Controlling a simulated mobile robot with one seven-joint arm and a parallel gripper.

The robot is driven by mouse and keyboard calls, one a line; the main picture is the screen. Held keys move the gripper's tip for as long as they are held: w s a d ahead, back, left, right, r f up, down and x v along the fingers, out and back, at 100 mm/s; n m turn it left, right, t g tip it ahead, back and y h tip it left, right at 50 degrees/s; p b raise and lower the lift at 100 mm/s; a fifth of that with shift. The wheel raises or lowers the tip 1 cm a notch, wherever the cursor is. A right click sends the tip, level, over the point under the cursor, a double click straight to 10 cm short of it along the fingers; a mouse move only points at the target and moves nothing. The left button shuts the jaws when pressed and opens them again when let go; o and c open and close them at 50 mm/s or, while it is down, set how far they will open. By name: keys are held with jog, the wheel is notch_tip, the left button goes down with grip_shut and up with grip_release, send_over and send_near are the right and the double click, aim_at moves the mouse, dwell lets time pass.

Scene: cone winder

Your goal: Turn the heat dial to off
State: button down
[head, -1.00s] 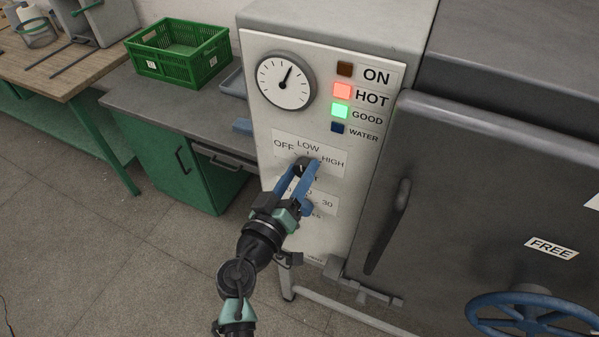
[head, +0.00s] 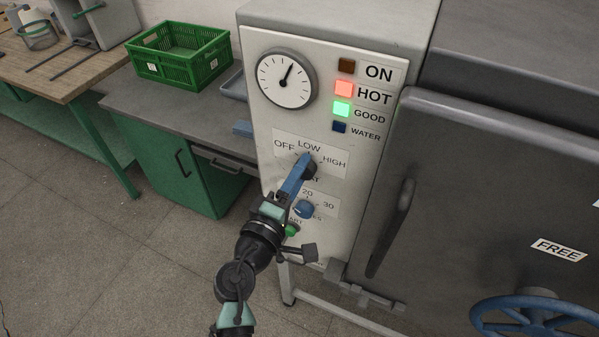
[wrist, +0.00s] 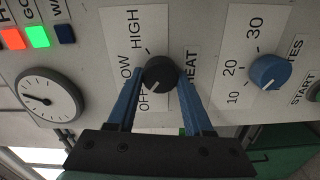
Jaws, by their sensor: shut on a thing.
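The heat dial (wrist: 161,72) is a round black knob on the machine's pale front panel (head: 262,140). OFF, LOW and HIGH are printed around it. My gripper (wrist: 160,84) has its two blue fingers on either side of the dial, shut on it. A small light mark shows on the knob's OFF side in the wrist view, but I cannot read the setting surely. In the head view the dial (head: 311,170) is partly hidden behind my blue fingers, which slant up towards LOW.
A blue minutes dial (head: 304,209) and a green start button (head: 291,230) sit below. The gauge (head: 286,80) is above; the HOT (head: 343,88) and GOOD (head: 342,108) lamps glow. A dark door with a handle (head: 392,228) and blue handwheel (head: 535,312) stands right.

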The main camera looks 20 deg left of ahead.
jog(key=shift+n, duration=0.6)
jog(key=shift+c, duration=1.5)
grip_release()
jog(key=shift+s, duration=0.1)
jog(key=s+b, duration=0.4)
jog(key=s, duration=0.8)
jog(key=shift+s+a, duration=0.25)
jog(key=shift+s, duration=0.15)
